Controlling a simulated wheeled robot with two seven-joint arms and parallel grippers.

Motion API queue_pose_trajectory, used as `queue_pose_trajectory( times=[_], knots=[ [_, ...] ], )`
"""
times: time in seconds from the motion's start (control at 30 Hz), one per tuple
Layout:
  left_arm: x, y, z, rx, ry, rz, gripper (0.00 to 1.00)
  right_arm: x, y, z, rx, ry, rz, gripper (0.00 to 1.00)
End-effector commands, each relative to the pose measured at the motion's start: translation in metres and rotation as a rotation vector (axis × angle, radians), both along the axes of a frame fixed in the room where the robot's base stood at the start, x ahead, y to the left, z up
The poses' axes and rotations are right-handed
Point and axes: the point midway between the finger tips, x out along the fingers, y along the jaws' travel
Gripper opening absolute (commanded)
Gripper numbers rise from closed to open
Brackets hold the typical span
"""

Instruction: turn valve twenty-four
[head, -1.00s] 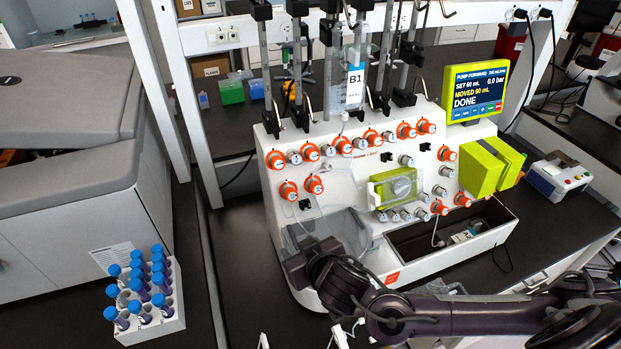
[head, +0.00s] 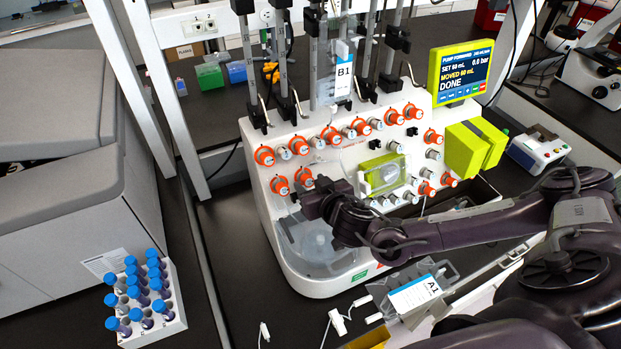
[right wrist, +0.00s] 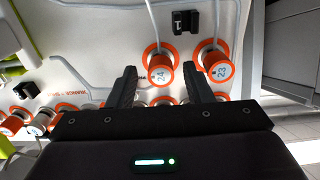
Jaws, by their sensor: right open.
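Valve twenty-four (right wrist: 160,76) is a round orange knob with a white cap marked 24 on the white machine panel. In the head view, valve twenty-four (head: 304,177) is the right one of the two lower-left orange knobs. My right gripper (right wrist: 160,78) is open, with one finger on either side of valve twenty-four; contact cannot be told. In the head view my right gripper (head: 316,198) is at the panel just below that knob. Valve twenty-three (right wrist: 219,68) sits beside it, just past the other finger. My left gripper is not in view.
A row of orange and white knobs (head: 331,135) runs above. A black part marked 1 (right wrist: 186,22) is close to the valves. A bag marked A1 (head: 413,295) lies in front of the machine. A tube rack (head: 176,321) stands at left.

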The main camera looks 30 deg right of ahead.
Motion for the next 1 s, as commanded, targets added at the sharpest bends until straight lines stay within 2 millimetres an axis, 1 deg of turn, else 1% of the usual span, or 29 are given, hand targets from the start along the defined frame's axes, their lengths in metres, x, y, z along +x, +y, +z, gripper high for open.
queue_pose_trajectory(
  times=[0.03, 0.2, 0.4, 0.73, 0.77, 1.0],
  knots=[
    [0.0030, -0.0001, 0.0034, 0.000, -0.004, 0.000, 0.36, 0.0037, 0.0000, 0.0002, 0.000, 0.000, 0.000, 0.46],
    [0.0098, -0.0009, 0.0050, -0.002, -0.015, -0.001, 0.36, 0.0081, 0.0001, -0.0037, 0.000, 0.001, 0.002, 0.46],
    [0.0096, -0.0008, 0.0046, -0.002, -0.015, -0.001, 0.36, 0.0081, -0.0001, -0.0041, 0.000, 0.001, 0.001, 0.46],
    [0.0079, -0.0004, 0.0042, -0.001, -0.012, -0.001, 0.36, 0.0079, -0.0004, -0.0038, -0.001, 0.001, 0.000, 0.03],
    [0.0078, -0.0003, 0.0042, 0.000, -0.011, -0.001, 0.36, 0.0079, -0.0004, -0.0038, -0.001, 0.001, 0.000, 0.01],
    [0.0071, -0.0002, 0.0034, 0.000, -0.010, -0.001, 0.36, 0.0080, -0.0006, -0.0038, -0.022, 0.002, 0.009, 0.01]
  ],
)
